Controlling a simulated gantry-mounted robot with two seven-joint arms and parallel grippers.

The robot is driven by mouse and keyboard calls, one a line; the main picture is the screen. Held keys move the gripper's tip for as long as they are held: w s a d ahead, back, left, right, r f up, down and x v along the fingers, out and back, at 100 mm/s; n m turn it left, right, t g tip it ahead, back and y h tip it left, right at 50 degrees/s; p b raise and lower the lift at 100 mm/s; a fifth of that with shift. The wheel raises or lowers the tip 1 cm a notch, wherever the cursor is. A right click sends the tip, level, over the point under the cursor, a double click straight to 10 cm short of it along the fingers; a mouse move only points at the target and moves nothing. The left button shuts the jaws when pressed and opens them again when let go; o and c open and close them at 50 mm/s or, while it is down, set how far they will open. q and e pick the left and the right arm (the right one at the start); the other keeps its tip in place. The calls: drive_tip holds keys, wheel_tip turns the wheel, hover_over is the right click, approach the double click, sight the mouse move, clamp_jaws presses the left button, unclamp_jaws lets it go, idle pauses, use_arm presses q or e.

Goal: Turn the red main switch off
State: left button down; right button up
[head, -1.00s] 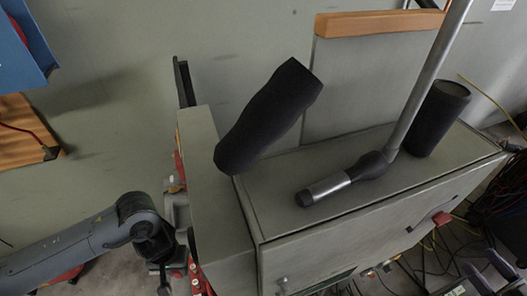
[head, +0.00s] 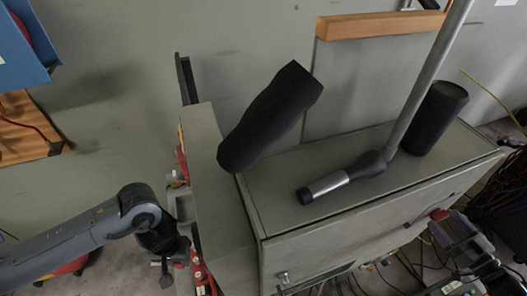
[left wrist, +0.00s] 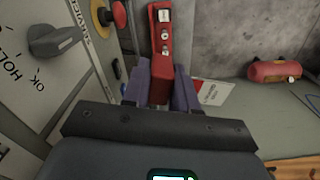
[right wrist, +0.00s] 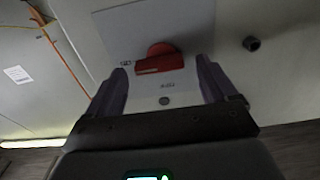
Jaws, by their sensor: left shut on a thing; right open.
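The red main switch (head: 438,214) sits on the front of the grey cabinet (head: 330,250), near its right end. In the right wrist view the red switch (right wrist: 157,60) has a rounded top and a wide bar, on a pale plate. My right gripper (right wrist: 162,70) is open, with its fingers to either side of the switch; contact cannot be told. In the head view my right gripper (head: 462,240) is at the lower right, beside the switch. My left gripper (left wrist: 162,78) is shut on a red box with buttons (left wrist: 161,45) at the cabinet's left side.
A grey selector knob (left wrist: 55,42) and a red emergency button (left wrist: 119,14) are on the panel beside my left gripper. A red cylinder (left wrist: 274,71) lies farther right. A black cylinder (head: 437,118) stands on the cabinet top. Cables (head: 505,205) lie at the far right.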

drive_tip(key=shift+w, duration=0.3)
drive_tip(key=shift+c, duration=0.2)
drive_tip(key=c, duration=1)
drive_tip(key=shift+c, duration=0.2)
